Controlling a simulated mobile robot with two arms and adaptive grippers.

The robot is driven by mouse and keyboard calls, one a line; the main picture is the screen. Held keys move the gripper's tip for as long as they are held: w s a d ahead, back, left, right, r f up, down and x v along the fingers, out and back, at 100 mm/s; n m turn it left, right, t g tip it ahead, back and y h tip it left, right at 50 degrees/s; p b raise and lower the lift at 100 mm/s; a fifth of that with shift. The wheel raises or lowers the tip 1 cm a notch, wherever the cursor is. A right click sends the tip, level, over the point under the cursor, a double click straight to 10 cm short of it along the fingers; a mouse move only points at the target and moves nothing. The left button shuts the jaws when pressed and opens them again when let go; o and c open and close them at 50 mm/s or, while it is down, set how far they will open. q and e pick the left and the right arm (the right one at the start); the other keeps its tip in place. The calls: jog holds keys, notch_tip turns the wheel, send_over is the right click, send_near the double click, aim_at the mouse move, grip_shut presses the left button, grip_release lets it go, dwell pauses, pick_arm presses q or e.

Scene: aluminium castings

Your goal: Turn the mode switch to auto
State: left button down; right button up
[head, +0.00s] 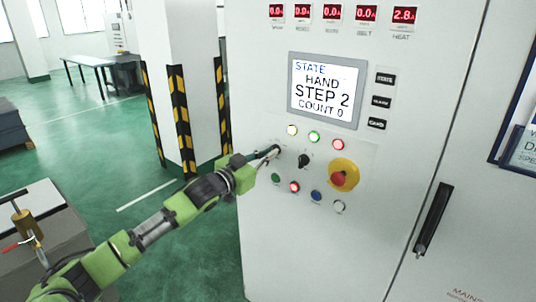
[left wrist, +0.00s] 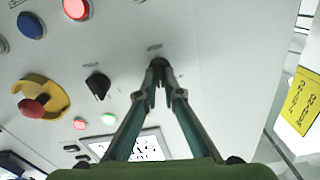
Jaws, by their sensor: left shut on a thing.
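The white control cabinet (head: 400,205) stands before me with its buttons and switches. My left gripper (head: 274,150) is at the left end of the middle control row. In the left wrist view its two fingers (left wrist: 159,70) are shut on a small dark knob, seemingly the mode switch (left wrist: 158,62). The fingertips hide most of it, so its pointing direction cannot be told. A second black rotary knob (head: 304,160) sits free just to its right; it also shows in the left wrist view (left wrist: 97,85). The screen (head: 325,90) reads STATE HAND, STEP 2, COUNT 0. My right gripper is not in view.
A red emergency button on a yellow base (head: 343,175) sits right of the knobs. Lit buttons (head: 314,137) are above, and coloured buttons (head: 294,187) below. A black door handle (head: 433,220) is further right. A striped pillar (head: 182,110) stands left of the cabinet.

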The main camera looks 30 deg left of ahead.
pick_arm(q)
jog(key=shift+d+m, duration=0.15)
jog(key=shift+m, duration=3.25)
jog(key=c, duration=2.2)
grip_release()
